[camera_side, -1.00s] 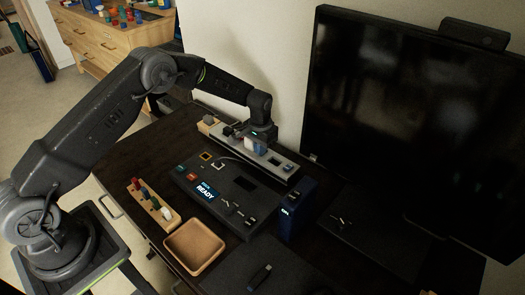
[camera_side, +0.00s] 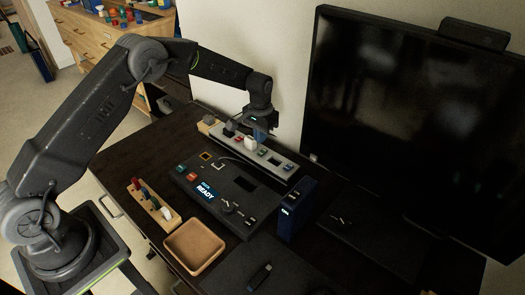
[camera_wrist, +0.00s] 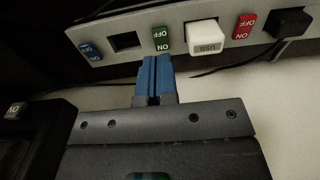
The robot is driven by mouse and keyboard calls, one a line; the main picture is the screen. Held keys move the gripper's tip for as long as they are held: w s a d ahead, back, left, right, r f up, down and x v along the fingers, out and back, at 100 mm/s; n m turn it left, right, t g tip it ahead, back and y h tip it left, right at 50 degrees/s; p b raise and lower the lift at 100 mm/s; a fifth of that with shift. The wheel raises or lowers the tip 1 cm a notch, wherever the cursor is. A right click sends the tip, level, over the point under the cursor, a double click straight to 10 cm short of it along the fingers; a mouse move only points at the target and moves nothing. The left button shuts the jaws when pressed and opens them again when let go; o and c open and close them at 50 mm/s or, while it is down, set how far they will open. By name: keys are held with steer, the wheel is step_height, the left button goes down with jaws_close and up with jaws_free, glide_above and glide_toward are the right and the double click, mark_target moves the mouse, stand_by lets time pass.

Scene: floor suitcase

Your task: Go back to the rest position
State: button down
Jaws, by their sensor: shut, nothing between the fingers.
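My gripper (camera_side: 260,134) hangs over the grey power strip (camera_side: 290,170) at the back of the desk. In the wrist view its blue fingers (camera_wrist: 154,74) are together with nothing between them, and their tips appear just below the green switch (camera_wrist: 161,40). I cannot tell whether they touch it. The strip also carries a white plug marked USB (camera_wrist: 203,38), a red switch (camera_wrist: 244,26), a blue switch (camera_wrist: 91,51), an empty square socket (camera_wrist: 126,41) and a black plug (camera_wrist: 292,23).
A large monitor (camera_side: 405,130) rises at the right. The air above the desk's left part looks clear.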

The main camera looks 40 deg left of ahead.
steer(key=shift+r, duration=0.75)
steer(key=shift+r, duration=0.15)
steer(key=s+d+r+t, duration=0.1)
steer(key=s+r, duration=0.6)
steer(key=r, duration=0.4)
steer(key=s+r+t, duration=0.2)
steer(key=s+r, duration=0.6)
steer(key=r, duration=0.3)
steer(key=s+d+r+t, duration=0.1)
steer(key=s+t, duration=0.1)
steer(key=s, duration=1.8)
steer(key=shift+s+t, duration=0.3)
steer(key=shift+s, duration=0.1)
steer(key=shift+d+r, duration=0.1)
